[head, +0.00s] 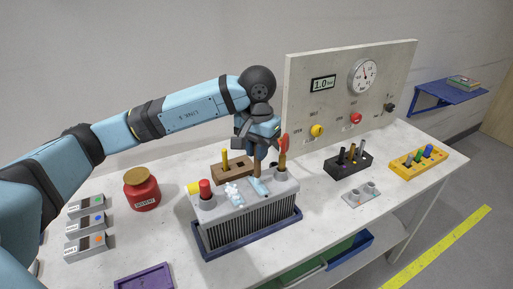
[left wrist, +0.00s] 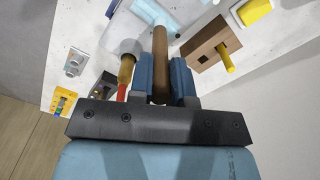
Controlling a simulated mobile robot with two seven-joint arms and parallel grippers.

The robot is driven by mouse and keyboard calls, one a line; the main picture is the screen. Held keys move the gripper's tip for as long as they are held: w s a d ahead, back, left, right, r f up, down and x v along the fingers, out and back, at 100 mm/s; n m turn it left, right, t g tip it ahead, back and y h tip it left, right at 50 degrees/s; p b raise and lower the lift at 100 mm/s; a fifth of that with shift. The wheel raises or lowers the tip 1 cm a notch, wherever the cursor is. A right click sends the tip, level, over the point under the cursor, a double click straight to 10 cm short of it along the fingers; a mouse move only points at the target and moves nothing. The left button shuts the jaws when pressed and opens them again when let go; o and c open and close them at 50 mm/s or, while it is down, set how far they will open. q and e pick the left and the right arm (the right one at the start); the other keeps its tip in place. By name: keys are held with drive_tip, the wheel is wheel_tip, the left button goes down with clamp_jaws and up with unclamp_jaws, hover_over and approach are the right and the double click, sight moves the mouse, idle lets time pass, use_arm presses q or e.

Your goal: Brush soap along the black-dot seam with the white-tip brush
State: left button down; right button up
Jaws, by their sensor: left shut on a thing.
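My left gripper (head: 262,134) is shut on a brown brush handle (head: 258,168), which points down over the top of the grey finned unit (head: 246,230). In the left wrist view the handle (left wrist: 160,62) stands between the blue fingers (left wrist: 162,82). The color of its tip cannot be made out. Light-blue patches (head: 259,187) lie on the unit's top close to the brush's lower end; whether they touch is unclear. A white flower-shaped mark (head: 232,189) is beside them. I cannot make out black dots along a seam. My right gripper is not in view.
A wooden block (head: 233,174) with a yellow peg (head: 225,159) stands behind the unit. A red-topped tool (head: 283,145) rises at its back right. A red solvent jar (head: 142,190) stands left. A gauge panel (head: 340,85) and black holder (head: 348,164) are right.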

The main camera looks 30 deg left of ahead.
use_arm(q)
drive_tip(key=shift+r+p, duration=0.85)
drive_tip(key=shift+r, duration=2.1)
drive_tip(key=shift+r+p, duration=0.3)
drive_tip(key=shift+r, duration=1.25)
